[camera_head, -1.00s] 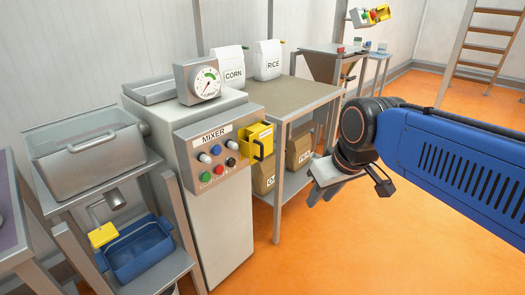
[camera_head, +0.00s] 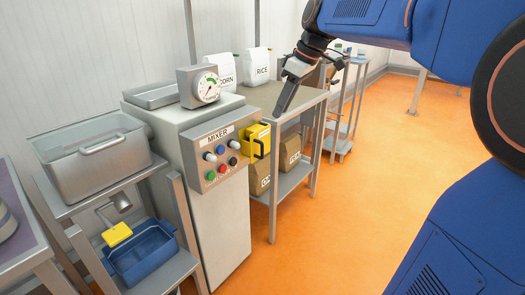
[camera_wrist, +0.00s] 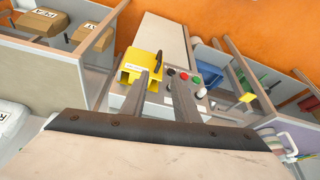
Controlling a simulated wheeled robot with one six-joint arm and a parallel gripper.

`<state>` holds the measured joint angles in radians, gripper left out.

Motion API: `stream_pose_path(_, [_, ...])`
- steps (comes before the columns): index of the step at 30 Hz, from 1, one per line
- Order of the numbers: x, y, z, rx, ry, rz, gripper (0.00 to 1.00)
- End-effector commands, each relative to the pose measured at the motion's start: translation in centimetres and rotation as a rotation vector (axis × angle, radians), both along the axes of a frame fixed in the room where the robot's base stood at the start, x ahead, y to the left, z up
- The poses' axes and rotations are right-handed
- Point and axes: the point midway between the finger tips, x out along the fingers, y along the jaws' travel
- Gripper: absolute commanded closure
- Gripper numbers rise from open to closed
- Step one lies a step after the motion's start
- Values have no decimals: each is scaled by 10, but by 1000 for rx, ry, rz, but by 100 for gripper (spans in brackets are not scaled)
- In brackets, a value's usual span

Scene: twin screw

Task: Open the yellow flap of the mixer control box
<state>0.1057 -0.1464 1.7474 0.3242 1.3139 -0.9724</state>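The mixer control box (camera_head: 217,136) is a grey panel marked MIXER, with several coloured buttons and knobs. The yellow flap (camera_head: 251,134) with a black handle is at its right end; I cannot tell how far it stands open. My gripper (camera_head: 282,106) is above and to the right of the flap, over the table, apart from it. In the wrist view the flap (camera_wrist: 131,67) shows beyond the fingers, left of the buttons, and the left finger overlaps part of it. My gripper (camera_wrist: 163,75) has a clear gap between its two fingers and holds nothing.
A dial gauge (camera_head: 208,88) stands on top of the mixer cabinet. CORN and RICE bags (camera_head: 262,69) stand at the back of the table (camera_head: 308,97), with brown bags on its lower shelf. A metal basin (camera_head: 95,160) is at left. The orange floor in front is free.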

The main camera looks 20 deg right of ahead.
Motion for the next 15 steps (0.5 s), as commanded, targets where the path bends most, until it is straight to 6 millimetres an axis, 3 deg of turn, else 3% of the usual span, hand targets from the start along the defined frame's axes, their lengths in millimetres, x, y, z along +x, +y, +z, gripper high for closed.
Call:
stream_pose_path(5, [4, 3, -9, 1, 1, 7, 72])
stream_pose_path(15, [18, 19, -62, 1, 2, 5, 72])
